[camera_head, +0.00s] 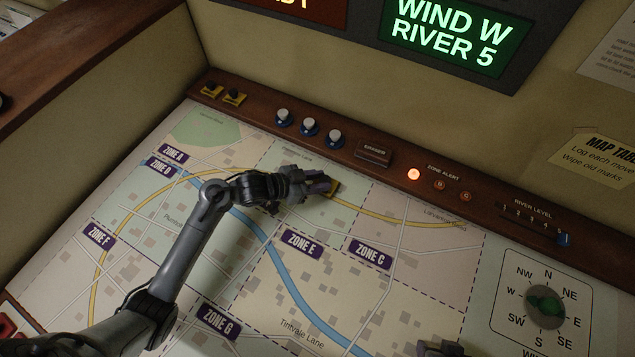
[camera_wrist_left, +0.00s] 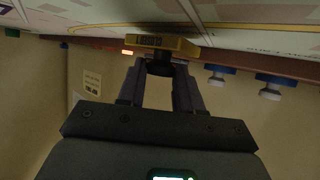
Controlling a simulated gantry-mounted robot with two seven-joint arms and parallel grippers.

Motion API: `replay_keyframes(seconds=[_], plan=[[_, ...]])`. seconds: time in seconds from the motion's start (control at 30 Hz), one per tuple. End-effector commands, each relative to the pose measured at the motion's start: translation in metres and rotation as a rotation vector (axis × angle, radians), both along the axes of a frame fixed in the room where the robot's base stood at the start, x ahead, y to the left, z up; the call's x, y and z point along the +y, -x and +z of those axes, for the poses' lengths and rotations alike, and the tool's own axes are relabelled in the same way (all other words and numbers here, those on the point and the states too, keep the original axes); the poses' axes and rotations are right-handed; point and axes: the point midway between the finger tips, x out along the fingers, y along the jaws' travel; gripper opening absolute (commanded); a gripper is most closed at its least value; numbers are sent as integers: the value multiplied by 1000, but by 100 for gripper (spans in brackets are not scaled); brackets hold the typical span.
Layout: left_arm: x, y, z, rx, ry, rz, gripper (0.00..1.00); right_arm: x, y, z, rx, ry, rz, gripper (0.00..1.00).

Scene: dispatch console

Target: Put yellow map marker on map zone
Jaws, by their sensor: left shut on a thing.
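My left gripper (camera_head: 322,187) is shut on a yellow map marker (camera_head: 334,189). In the left wrist view the marker's yellow base (camera_wrist_left: 185,46) sits just beyond my fingertips, with its dark knob between the fingers. The marker is at or very close to the map (camera_head: 205,270), near a yellow road in the upper middle zone; I cannot tell whether it touches. That zone's own label does not show. Two more yellow markers with black knobs (camera_head: 211,90) stand on the brown ledge. A dark grey part at the bottom edge looks like my right gripper (camera_head: 440,348); its fingers cannot be made out.
Several blue markers with white knobs (camera_head: 309,127) stand on the ledge, beside an eraser (camera_head: 374,155). Zone alert buttons (camera_head: 414,175), one lit, and a river level slider (camera_head: 564,240) follow to the right. A wind compass dial (camera_head: 544,304) is at lower right. Visible map areas are clear.

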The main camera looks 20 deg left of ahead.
Motion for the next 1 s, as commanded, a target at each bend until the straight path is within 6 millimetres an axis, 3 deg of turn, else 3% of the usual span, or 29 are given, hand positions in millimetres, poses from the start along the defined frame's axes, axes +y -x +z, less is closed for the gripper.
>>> replay_keyframes(seconds=[0.93, 0.97, 1.0], plan=[[1, 2, -27, 6, -4, 1, 4, 2, 0, -6, 0, -8, -6, 53], [1, 2, -28, 7, -5, 0, 38, 2, 0, -6, 0, -8, -5, 53], [1, 2, -28, 7, -5, 0, 44, 2, 0, -6, 0, -7, -4, 53]])
